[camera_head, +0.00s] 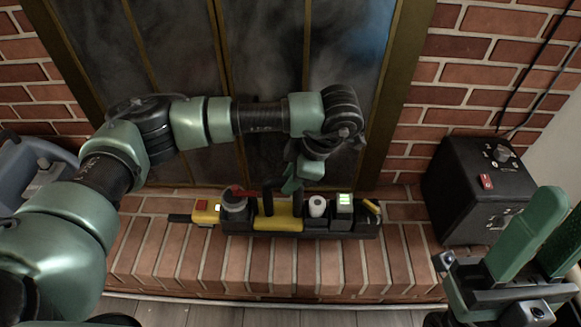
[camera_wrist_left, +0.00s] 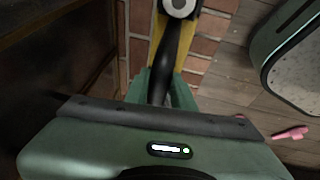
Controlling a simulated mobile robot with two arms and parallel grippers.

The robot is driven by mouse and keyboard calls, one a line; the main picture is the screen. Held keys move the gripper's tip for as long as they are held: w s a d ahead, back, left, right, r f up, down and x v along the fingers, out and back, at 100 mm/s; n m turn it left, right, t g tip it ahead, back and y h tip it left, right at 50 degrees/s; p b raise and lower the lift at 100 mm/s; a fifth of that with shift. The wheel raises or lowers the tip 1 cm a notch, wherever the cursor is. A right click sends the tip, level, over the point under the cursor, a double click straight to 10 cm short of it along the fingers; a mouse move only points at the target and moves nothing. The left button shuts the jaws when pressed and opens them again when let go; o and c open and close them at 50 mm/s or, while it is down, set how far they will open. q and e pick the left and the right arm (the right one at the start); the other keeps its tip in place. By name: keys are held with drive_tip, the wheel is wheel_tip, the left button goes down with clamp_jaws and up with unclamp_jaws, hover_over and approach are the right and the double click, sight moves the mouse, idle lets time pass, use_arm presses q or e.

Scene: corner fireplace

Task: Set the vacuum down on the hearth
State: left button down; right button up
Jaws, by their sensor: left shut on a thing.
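The vacuum (camera_head: 262,222), a long black and yellow body with a grey cap, lies lengthwise over the brick hearth (camera_head: 270,265), in front of the fireplace doors. It looks level and low on the bricks; whether its whole underside touches them is hidden. My left gripper (camera_head: 291,186) reaches down from above and is shut on its black handle. In the left wrist view the black handle (camera_wrist_left: 176,62) runs between the green fingers, with yellow parts and a grey round piece beyond. My right gripper (camera_head: 545,240) is at the lower right, its green fingers apart and empty.
A black box (camera_head: 468,185) with dials and a red switch stands right of the vacuum. A grey-blue object (camera_head: 35,175) is at the left edge. Glass fireplace doors (camera_head: 180,75) rise close behind. Bare bricks lie in front, then wooden floor. A pink item (camera_wrist_left: 290,133) lies on the floor.

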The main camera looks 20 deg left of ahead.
use_arm(q)
drive_tip(key=b, duration=0.3)
hover_over(291, 214)
wheel_tip(291, 214, down, 8)
drive_tip(key=shift+r, duration=0.1)
drive_tip(key=shift+p, duration=0.3)
drive_tip(key=c, duration=1.2)
unclamp_jaws()
drive_tip(key=shift+f, duration=0.2)
drive_tip(key=shift+r, duration=0.1)
